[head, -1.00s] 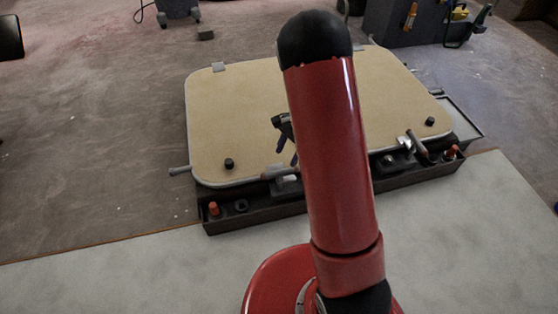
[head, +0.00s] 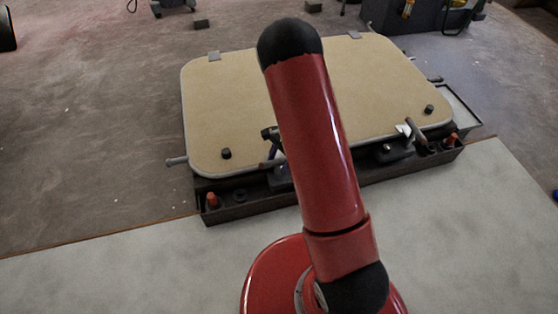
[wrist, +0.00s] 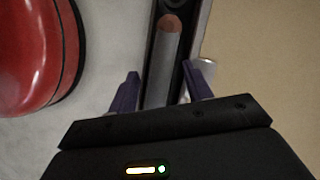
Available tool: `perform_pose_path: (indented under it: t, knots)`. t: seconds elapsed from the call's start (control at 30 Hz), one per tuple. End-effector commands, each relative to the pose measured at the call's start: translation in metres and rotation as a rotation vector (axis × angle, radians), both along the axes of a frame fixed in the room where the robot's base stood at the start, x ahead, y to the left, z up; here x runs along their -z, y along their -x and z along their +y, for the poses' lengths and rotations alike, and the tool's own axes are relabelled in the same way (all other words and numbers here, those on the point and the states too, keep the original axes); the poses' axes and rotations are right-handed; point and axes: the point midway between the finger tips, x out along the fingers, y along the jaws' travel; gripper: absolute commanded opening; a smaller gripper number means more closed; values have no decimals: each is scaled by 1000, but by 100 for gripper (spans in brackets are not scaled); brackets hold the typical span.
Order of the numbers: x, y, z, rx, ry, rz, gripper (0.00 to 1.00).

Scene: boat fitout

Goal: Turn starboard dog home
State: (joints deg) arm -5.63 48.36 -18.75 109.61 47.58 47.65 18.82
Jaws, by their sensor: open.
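The beige hatch panel (head: 230,105) lies flat on a dark frame. Two dogs sit along its near edge: one with a grey lever (head: 416,129) on the right, the other (head: 268,164) left of centre, partly behind my arm. I cannot tell from the pictures which is starboard. My gripper is mostly hidden behind my red arm in the head view, near the left-of-centre dog. In the wrist view my gripper (wrist: 162,90) is open, its purple fingers on either side of a grey lever (wrist: 161,62) with a pinkish round end. I see no clear grip contact.
Black knobs (head: 226,153) stand on the panel. A grey rod (head: 177,160) juts from its left side. The pale floor (head: 150,260) in front is clear.

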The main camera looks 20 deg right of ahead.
Motion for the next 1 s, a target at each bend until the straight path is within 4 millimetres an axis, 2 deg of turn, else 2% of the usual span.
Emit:
perform_pose_path:
  t: [0.07, 0.43, 0.77, 1.0]
  knots:
    - [0, 0, 0, 0, 0, 0, 48]
    - [-1, 0, 0, 0, 0, 0, 0]
    - [0, 0, 0, -22, 0, 1, 0]
    - [0, 0, -1, -134, 1, 1, 0]
